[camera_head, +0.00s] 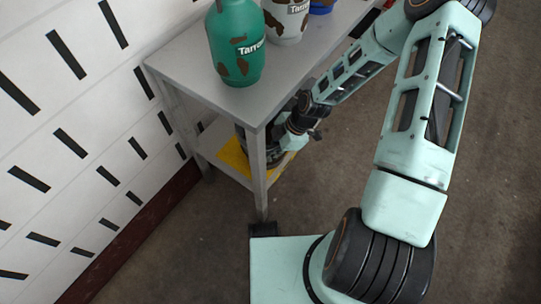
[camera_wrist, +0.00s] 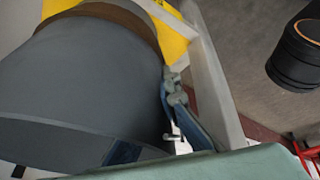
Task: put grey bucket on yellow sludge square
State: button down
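The grey bucket (camera_wrist: 90,80) fills the left of the wrist view, with a brown band around its far end and its rim towards the camera. In the head view it is mostly hidden behind the table leg and my arm. The yellow sludge square (camera_head: 235,156) lies on the lower shelf, and part of it shows beyond the bucket in the wrist view (camera_wrist: 172,38). The bucket appears to be at or just above the square; contact is hidden. My gripper (camera_head: 292,130) is under the tabletop at the bucket, with a blue finger beside its wall. Its grip is unclear.
The grey table (camera_head: 185,65) carries a green bottle (camera_head: 236,45), a white-and-brown container (camera_head: 287,18) and a blue item (camera_head: 321,6). Its front leg (camera_head: 259,175) stands close to my gripper. A white wall (camera_head: 70,130) borders the left. Floor is clear at right.

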jog(key=shift+f, duration=0.2)
jog(key=c, duration=2.2)
grip_release()
jog(key=shift+r, duration=0.1)
jog(key=shift+o, duration=0.2)
jog(key=shift+p+v, duration=1.45)
jog(key=shift+v, duration=2.4)
jog(key=shift+w, duration=0.1)
